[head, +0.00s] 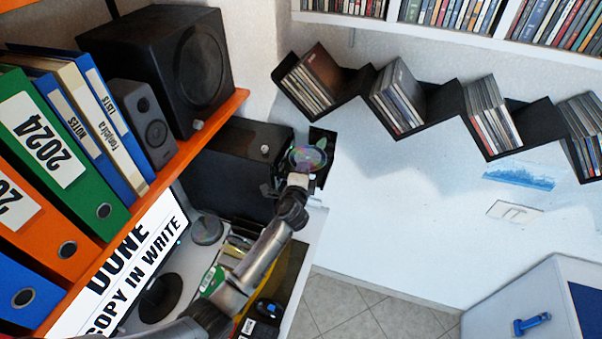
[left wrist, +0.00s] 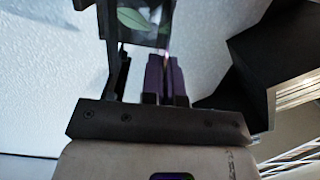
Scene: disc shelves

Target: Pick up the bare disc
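A round, shimmering disc (head: 305,158) shows at the tip of my left arm, in front of a dark panel with a green leaf picture (head: 322,144). My left gripper (head: 297,179) overlaps the disc's lower edge; from the head I cannot tell whether they touch. In the left wrist view the leaf picture (left wrist: 140,18) shows beyond the fingers of my left gripper (left wrist: 146,78), with purple-tinted upright strips at the right finger. Whether the fingers are closed on the disc is unclear. My right gripper is out of view.
A black box (head: 235,165) stands just left of the gripper. An orange shelf (head: 165,180) with binders and speakers (head: 165,60) rises at left. A black zigzag wall shelf (head: 445,105) holds cases at upper right. Open floor (head: 370,312) lies below.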

